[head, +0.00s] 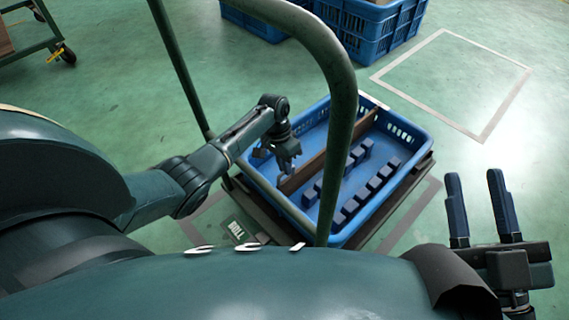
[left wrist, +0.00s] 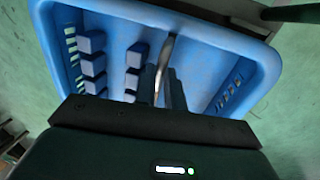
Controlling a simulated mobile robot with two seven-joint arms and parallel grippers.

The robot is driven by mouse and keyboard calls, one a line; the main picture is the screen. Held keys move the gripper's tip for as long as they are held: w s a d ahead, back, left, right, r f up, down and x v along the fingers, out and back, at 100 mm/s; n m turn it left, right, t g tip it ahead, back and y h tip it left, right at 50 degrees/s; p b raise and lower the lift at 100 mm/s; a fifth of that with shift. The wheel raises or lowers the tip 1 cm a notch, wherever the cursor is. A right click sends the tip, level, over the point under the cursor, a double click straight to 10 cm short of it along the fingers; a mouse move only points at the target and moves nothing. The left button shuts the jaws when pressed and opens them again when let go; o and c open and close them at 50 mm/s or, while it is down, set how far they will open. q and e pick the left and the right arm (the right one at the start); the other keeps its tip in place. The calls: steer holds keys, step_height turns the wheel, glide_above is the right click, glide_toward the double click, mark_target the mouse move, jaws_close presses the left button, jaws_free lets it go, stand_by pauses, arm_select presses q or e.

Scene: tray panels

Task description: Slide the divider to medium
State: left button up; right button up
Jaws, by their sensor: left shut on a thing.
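A brown divider (head: 331,148) stands lengthwise inside a blue tray (head: 409,133), with dark blue blocks (head: 366,190) in rows on its right side in the head view. My left gripper (head: 286,172) reaches into the tray at the divider's near end. In the left wrist view, the divider (left wrist: 168,58) runs between the two fingers of my left gripper (left wrist: 165,84), which are shut on it. Part of the divider is hidden by the fingers. My right gripper (head: 483,210) is open and empty, outside the tray at the right.
The tray sits on a dark cart with a green tubular handle (head: 343,95) rising in front of it. Blue crates (head: 372,28) stand on the floor behind. A white-outlined floor square (head: 455,80) at the back right is empty.

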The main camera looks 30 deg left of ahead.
arm_select(q)
jaws_close()
steer(key=w+a+b, duration=0.1)
steer(key=w+a, duration=0.1)
steer(key=a, duration=0.3)
steer(key=shift+a, duration=0.35)
steer(key=o, duration=0.7)
jaws_free()
arm_select(e)
steer(key=shift+w+d+r+n+y, duration=0.1)
steer(key=shift+r+n+y, duration=0.5)
